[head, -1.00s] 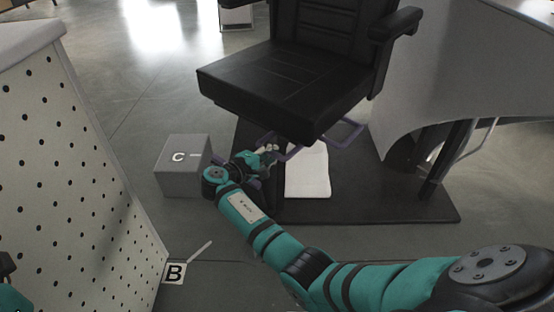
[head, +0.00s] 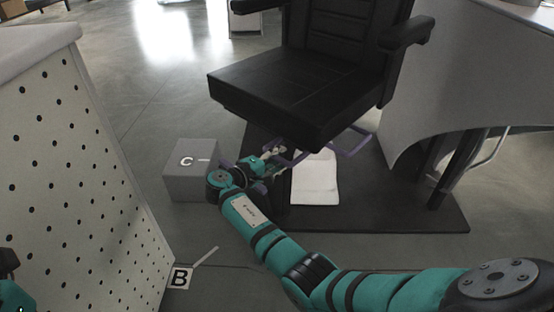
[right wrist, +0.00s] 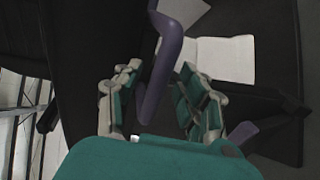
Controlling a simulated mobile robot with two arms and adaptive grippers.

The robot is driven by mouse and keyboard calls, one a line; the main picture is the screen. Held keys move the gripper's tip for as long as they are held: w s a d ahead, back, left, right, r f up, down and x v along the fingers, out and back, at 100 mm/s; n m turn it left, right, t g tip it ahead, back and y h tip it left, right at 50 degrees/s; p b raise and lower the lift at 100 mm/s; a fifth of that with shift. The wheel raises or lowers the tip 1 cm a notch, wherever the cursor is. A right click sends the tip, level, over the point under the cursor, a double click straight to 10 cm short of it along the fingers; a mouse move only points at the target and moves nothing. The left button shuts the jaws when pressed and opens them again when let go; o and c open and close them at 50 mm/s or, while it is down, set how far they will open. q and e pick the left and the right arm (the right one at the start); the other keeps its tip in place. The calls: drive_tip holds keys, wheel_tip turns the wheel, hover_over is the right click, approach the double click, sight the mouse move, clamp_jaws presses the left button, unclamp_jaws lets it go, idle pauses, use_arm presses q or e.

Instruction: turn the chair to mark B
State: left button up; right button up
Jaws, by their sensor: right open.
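The black chair (head: 300,85) stands upright on a dark mat, with purple bars (head: 352,141) under its seat. A purple bar also shows in the right wrist view (right wrist: 164,58). My right gripper (head: 272,159) is low, under the seat's front left corner. In the right wrist view its open fingers (right wrist: 160,97) stand on either side of the purple bar, with gaps beside it. Mark B (head: 180,279) is a white plate with a black letter on the floor at lower left, beside a white strip (head: 206,256).
A grey box marked C (head: 192,172) stands left of my right gripper. A white folded cloth (head: 315,178) lies on the dark mat (head: 400,212). A perforated white cabinet (head: 80,170) is at left, and a curved grey desk (head: 455,80) at right. Floor behind the box is clear.

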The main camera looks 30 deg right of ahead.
drive_tip(key=v, duration=0.7)
drive_tip(key=shift+a, duration=0.25)
drive_tip(key=shift+s, duration=0.1)
